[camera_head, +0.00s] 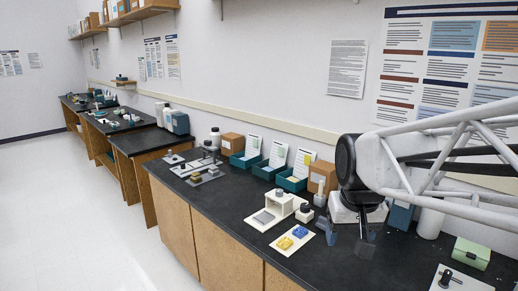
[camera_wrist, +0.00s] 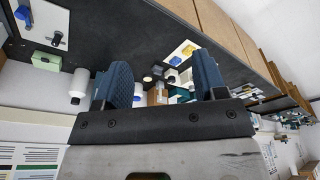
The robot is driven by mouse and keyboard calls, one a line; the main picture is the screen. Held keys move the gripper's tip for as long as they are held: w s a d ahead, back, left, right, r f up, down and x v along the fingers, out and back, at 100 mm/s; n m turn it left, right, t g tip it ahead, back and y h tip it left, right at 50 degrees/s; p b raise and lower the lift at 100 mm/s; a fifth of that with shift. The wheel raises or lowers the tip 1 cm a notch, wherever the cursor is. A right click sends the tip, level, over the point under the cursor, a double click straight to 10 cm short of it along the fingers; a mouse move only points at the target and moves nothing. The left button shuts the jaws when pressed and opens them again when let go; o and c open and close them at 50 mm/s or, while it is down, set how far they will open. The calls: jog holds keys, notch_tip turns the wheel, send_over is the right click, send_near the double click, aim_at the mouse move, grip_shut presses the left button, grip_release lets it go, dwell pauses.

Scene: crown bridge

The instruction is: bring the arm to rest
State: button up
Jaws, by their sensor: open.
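My gripper (camera_head: 347,238) hangs above the dark bench top (camera_head: 240,213) at the right of the head view, below the black wrist joint of my arm. Its two dark blue fingers are spread apart. In the wrist view, which is turned over, the gripper (camera_wrist: 163,68) shows the same two fingers with a wide gap and nothing held between them. The bench items seen through the gap are farther off. How high the fingertips are above the bench is hard to tell.
A white card (camera_head: 276,241) with a yellow piece (camera_head: 285,243) and a blue piece (camera_head: 300,232) lies left of my gripper. A white stand (camera_head: 280,202), teal bins (camera_head: 292,183) and a brown box (camera_head: 322,177) stand behind. A green box (camera_head: 472,252) stands at the right.

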jog(key=s+f, duration=0.2)
jog(key=s, duration=0.4)
jog(key=s+f, duration=0.3)
jog(key=s, duration=0.3)
jog(key=shift+s+d+f, duration=0.15)
jog(key=shift+d+f, duration=0.1)
